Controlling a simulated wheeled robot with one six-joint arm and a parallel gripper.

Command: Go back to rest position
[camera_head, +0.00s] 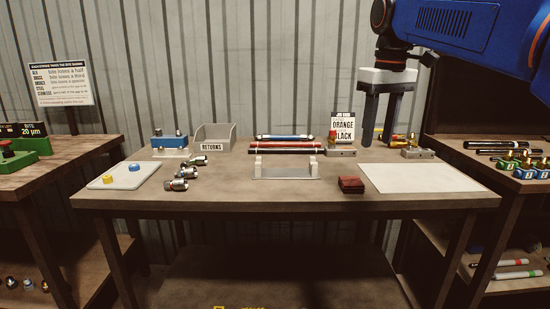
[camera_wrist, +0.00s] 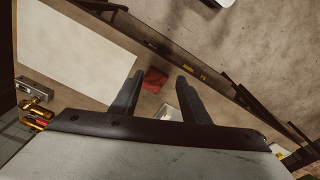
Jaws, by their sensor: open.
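My gripper (camera_head: 381,118) hangs from my blue arm at the upper right in the head view, fingers pointing down above the back right of the workbench (camera_head: 225,192). Its two dark fingers are apart with nothing between them. The wrist view also shows my gripper (camera_wrist: 158,90) open and empty, with the bench below it. A dark red block (camera_head: 351,184) lies on the bench left of a white sheet (camera_head: 420,178); the block also shows beyond the fingers in the wrist view (camera_wrist: 154,80).
A job card (camera_head: 343,126), a returns bin (camera_head: 213,137), a rack of hoses (camera_head: 286,146) and several metal fittings (camera_head: 180,178) stand on the bench. Side tables flank it, the right one with fittings (camera_head: 520,165). The white sheet is bare.

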